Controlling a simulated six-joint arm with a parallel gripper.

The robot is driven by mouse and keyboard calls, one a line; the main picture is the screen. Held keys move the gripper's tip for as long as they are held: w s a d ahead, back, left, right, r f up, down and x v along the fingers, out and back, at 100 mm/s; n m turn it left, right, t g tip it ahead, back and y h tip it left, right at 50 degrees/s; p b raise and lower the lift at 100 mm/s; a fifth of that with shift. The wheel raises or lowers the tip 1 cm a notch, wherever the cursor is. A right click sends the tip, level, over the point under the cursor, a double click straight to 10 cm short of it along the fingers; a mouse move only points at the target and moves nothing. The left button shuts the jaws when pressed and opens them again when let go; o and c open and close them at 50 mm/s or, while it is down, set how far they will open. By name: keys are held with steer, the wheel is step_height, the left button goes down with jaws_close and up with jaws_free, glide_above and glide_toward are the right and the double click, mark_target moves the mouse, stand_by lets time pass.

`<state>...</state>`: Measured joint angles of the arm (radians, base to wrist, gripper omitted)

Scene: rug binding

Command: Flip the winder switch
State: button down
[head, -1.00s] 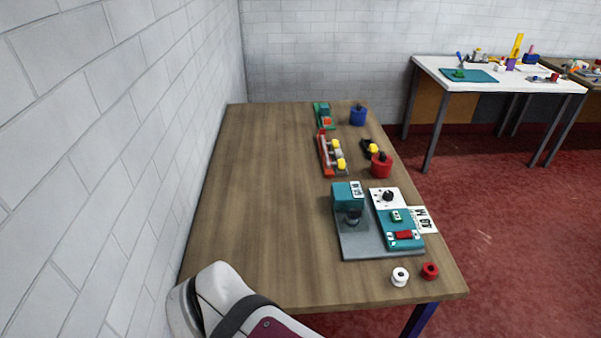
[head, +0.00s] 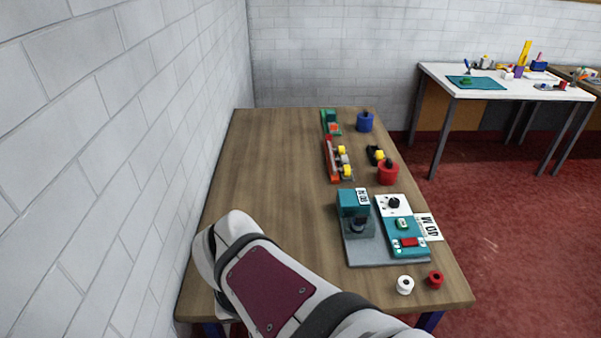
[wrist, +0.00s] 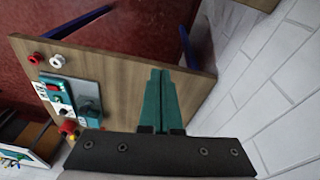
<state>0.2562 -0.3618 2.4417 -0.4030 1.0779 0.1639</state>
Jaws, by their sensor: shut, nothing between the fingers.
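The winder (head: 356,210) is a teal machine on a grey base near the right front of the table. Beside it is a control panel (head: 418,256) with a black knob (head: 393,203), a small green part (head: 402,223) and a red rocker-like switch (head: 409,242). Which way the switch is set is too small to tell. The wrist view shows the winder unit (wrist: 60,90) at the left, well apart from my gripper (wrist: 158,72). My gripper's teal fingers are together and empty, over bare wood. In the head view only my arm shows, not the fingers.
A white spool (head: 405,285) and a red spool (head: 435,279) stand in front of the winder. A red pot (head: 388,173), a red rack with yellow pieces (head: 333,160) and a blue pot (head: 365,122) are behind.

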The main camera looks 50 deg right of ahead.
steer(key=w+d+m+t+h, duration=0.1)
steer(key=w+d+h, duration=0.15)
steer(key=d, duration=1.25)
steer(key=w+d+m+h, duration=0.1)
steer(key=d+h, duration=0.3)
steer(key=d, duration=1.2)
steer(key=s+d+f+n+t, duration=0.1)
steer(key=s+d+f+t, duration=0.2)
steer(key=s+d+f, duration=0.7)
steer(key=s+d+y, duration=0.1)
steer(key=s+d, duration=0.2)
steer(key=d, duration=0.1)
steer(key=shift+s+d+f, duration=0.35)
steer(key=shift+s+f, duration=0.05)
